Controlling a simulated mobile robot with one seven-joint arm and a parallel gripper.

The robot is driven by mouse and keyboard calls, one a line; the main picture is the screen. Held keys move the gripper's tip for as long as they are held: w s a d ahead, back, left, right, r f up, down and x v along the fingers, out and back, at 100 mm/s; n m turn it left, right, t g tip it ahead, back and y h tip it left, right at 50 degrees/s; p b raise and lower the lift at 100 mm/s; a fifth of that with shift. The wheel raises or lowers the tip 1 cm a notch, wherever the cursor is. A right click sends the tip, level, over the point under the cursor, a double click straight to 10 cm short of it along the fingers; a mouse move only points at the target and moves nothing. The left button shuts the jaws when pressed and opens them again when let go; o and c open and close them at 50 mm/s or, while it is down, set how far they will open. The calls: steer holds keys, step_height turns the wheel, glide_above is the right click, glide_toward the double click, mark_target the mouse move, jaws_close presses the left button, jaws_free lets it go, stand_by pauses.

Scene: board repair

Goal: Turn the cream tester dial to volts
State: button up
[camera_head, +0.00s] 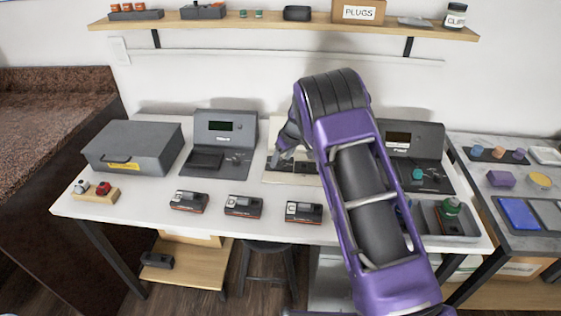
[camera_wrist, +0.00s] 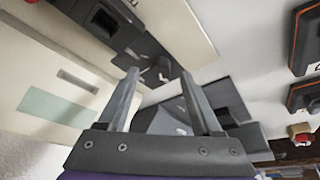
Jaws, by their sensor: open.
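The cream tester (camera_head: 280,178) stands in the middle of the white table, largely hidden behind my arm in the head view. In the wrist view its cream body (camera_wrist: 60,45) fills the left side, with a dark panel. A small grey dial (camera_wrist: 162,68) shows on the dark strip, beyond and roughly between my fingertips. Which mark the dial points to is too small to tell. My gripper (camera_wrist: 159,74) is open and empty, pointing toward the dial; contact cannot be told. In the head view my gripper (camera_head: 280,159) is low over the tester.
A grey tester (camera_head: 228,127) stands left of the cream one, and another (camera_head: 424,139) stands right. Three small dark devices (camera_head: 243,206) line the table's front. A grey case (camera_head: 130,145) is at left; a grey tray (camera_head: 428,218) is at right.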

steer(key=shift+x, duration=0.85)
steer(key=shift+c, duration=0.2)
jaws_close()
